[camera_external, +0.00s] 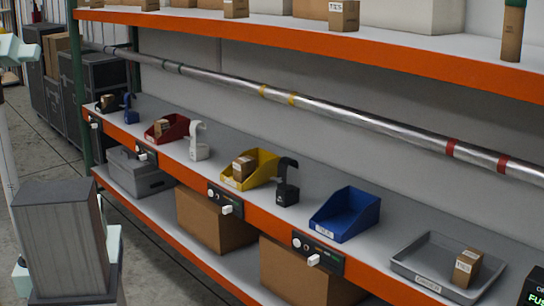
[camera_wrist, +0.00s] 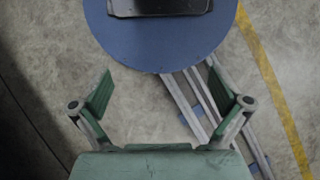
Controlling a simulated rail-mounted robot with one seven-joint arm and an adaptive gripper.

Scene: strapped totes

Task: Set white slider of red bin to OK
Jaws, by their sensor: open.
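The red bin (camera_external: 172,130) sits on the upper grey shelf, left of centre in the external view, with a small brown box in it. On the orange shelf edge below it is a dark panel (camera_external: 148,156) with a small white slider (camera_external: 141,157). The slider is too small for me to read its setting or any label. My gripper (camera_wrist: 160,71) shows in the wrist view with its two green fingers apart and nothing between them. I cannot make it out in the external view. The bin and slider are outside the wrist view.
Similar panels sit below the yellow bin (camera_external: 249,169) and blue bin (camera_external: 345,215). A white hook-shaped object (camera_external: 199,143) stands right of the red bin. A metal pipe (camera_external: 330,108) runs above the bins. The wrist view shows a blue disc (camera_wrist: 160,45) over concrete floor.

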